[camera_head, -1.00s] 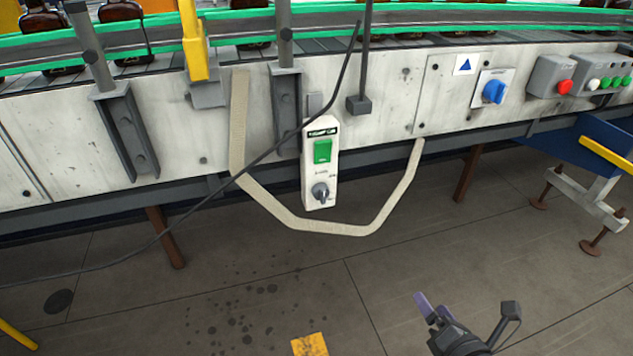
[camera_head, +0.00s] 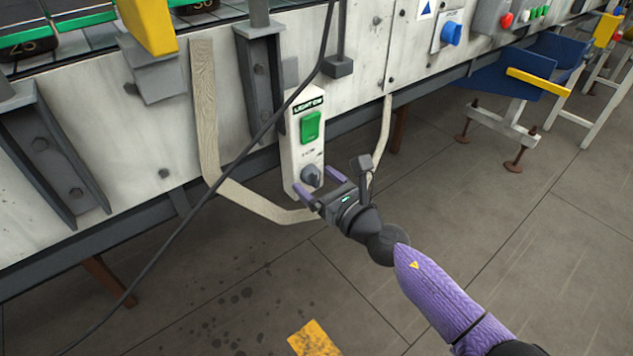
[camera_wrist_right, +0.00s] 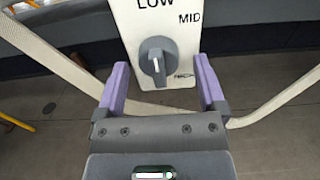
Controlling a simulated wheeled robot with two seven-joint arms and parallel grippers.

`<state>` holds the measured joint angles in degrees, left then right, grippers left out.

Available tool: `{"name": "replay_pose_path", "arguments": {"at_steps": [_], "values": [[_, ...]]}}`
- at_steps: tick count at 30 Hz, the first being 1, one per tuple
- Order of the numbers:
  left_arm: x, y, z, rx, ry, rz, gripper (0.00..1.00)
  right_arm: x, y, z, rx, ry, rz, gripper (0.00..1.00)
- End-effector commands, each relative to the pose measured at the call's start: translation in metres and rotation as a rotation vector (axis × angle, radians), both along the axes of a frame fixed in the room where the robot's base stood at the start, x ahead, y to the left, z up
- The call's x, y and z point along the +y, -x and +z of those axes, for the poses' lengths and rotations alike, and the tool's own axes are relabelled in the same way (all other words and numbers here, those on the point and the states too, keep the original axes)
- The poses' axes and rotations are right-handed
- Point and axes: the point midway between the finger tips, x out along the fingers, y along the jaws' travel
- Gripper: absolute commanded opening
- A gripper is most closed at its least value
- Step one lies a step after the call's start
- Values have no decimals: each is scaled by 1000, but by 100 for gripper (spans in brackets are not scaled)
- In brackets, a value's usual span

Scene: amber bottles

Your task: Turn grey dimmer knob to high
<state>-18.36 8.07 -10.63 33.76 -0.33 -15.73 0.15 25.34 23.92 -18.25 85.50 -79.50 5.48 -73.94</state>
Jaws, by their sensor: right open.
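The grey dimmer knob (camera_head: 311,176) sits low on a white control box (camera_head: 291,154) hanging on the conveyor's side, below a green switch (camera_head: 310,126). My left gripper is not in view.
A beige strap (camera_head: 205,120) loops down behind and below the box. A thin black cable (camera_head: 215,185) crosses in front of the conveyor. A blue knob (camera_head: 451,33) and a red button (camera_head: 506,20) are farther right. The floor below is mostly clear.

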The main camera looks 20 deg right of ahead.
Motion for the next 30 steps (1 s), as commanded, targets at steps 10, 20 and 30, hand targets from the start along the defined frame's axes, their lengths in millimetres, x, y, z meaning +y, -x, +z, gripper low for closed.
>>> {"name": "replay_pose_path", "arguments": {"at_steps": [10, 20, 30], "values": [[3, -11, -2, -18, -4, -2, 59, 1, -2, 0, 1, -1, 0, 75], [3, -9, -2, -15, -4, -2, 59, 1, -2, 0, 1, -1, 0, 5], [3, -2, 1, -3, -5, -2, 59, 1, -2, 0, 16, -41, 0, 0]]}}
